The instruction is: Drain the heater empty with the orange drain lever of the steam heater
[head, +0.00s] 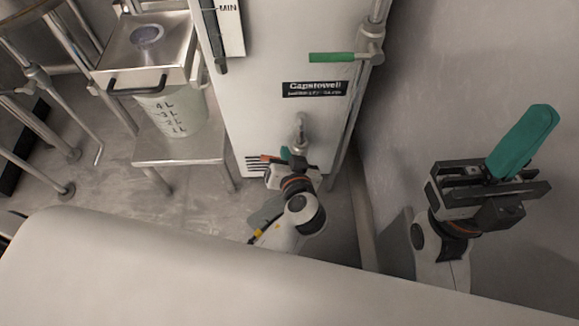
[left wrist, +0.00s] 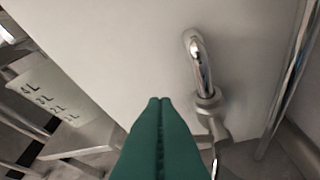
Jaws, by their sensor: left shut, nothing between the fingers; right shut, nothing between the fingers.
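The steam heater is a white cabinet (head: 265,100) with a dark "Capstowell" label, upper middle in the head view. A chrome drain pipe (head: 301,130) comes out low on its front; it also shows in the left wrist view (left wrist: 200,62), with a fitting below it. A small orange-red strip (head: 263,158) shows left of the pipe beside my left gripper; it may be the drain lever, mostly hidden. My left gripper (head: 285,154) is shut in front of the pipe's lower end; its green fingers (left wrist: 160,135) cover that area. My right gripper (head: 528,135) is shut and empty, far right.
A green-handled lever (head: 332,57) sits higher on the heater's right pipe. A grey wall (head: 470,60) borders the right.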

